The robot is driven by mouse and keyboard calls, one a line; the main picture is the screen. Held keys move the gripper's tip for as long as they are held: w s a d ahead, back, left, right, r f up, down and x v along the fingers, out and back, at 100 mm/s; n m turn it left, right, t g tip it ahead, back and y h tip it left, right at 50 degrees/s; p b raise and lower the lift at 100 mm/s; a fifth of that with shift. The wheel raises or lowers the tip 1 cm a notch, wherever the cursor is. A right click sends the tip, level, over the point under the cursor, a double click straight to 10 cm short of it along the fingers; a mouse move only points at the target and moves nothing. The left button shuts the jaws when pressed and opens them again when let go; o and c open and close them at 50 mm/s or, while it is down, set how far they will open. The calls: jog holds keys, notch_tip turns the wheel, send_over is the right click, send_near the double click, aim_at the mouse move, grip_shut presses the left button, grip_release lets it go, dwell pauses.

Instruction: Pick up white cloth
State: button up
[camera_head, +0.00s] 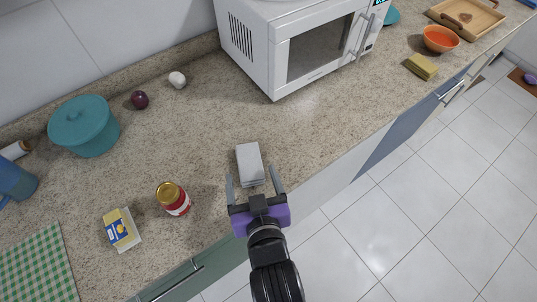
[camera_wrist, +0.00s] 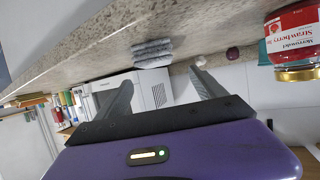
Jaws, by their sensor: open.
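The white cloth (camera_head: 250,162) lies folded in a light grey-white stack on the speckled counter, near its front edge. It also shows in the wrist view (camera_wrist: 152,53), ahead of the fingers and hanging upside down in that picture. My gripper (camera_head: 255,181) is open, with its two fingers spread at the near end of the cloth. In the wrist view my gripper (camera_wrist: 165,92) shows an empty gap between the fingers. I cannot tell exactly how high the fingers are against the cloth.
A jam jar (camera_head: 173,198) and a yellow box (camera_head: 122,230) stand left of my gripper. A teal pot (camera_head: 84,126), a purple onion (camera_head: 139,99) and a white garlic-like item (camera_head: 177,80) sit behind. A microwave (camera_head: 300,45) stands behind right. Counter around the cloth is clear.

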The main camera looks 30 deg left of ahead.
aim_at(250, 164)
jog(key=shift+d+f, duration=0.1)
jog(key=shift+f, duration=0.2)
jog(key=shift+w+f, duration=0.15)
jog(key=shift+p+x, duration=0.75)
jog(key=shift+x, duration=2.85)
jog(key=shift+f, duration=0.2)
jog(key=c, duration=1.6)
jog(key=shift+o, duration=0.2)
notch_tip(250, 164, up, 20)
jog(key=shift+b, duration=0.4)
